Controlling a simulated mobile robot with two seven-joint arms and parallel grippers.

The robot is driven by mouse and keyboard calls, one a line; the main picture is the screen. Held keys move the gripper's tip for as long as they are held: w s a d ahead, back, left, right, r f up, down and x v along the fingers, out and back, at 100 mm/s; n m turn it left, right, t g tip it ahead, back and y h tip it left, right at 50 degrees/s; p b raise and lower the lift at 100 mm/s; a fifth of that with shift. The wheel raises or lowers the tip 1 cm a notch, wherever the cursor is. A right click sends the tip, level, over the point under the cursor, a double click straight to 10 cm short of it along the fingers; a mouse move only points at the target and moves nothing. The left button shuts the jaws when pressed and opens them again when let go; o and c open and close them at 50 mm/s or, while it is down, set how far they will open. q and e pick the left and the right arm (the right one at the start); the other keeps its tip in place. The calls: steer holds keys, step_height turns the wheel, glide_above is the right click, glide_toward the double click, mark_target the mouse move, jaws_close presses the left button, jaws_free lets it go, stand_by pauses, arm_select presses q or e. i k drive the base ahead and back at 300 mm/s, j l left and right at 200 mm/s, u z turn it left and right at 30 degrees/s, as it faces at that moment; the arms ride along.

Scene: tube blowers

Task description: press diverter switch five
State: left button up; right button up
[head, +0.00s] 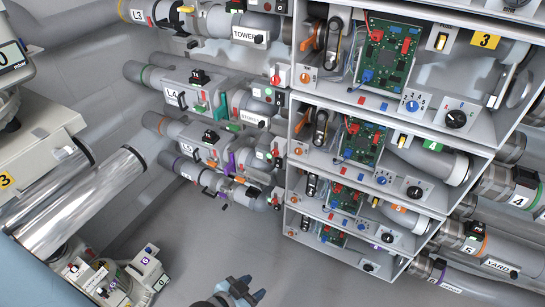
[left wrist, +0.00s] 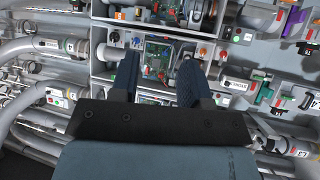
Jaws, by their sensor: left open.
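A rack of stacked open bays (head: 395,150) fills the right of the head view. Each bay holds a green circuit board, knobs and small switches. A bay low in the rack carries an orange tag (head: 399,209) that looks like a 5; a small light rocker switch (head: 375,201) sits beside it. Its state is too small to tell. My left gripper (head: 250,289) is at the bottom edge of the head view, below and left of the rack, apart from it. In the left wrist view its two dark fingers (left wrist: 158,60) are open and empty, facing the rack. My right gripper is not seen.
Grey pipes with valves and labels (head: 205,150) line the wall left of the rack. Thick pipes (head: 470,245) stick out at its right. A shiny cylinder machine (head: 80,195) stands at the left. The floor (head: 230,250) between is clear.

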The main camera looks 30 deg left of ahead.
mark_target(278, 162)
steer(key=i+l+u, duration=0.15)
steer(key=i, duration=0.75)
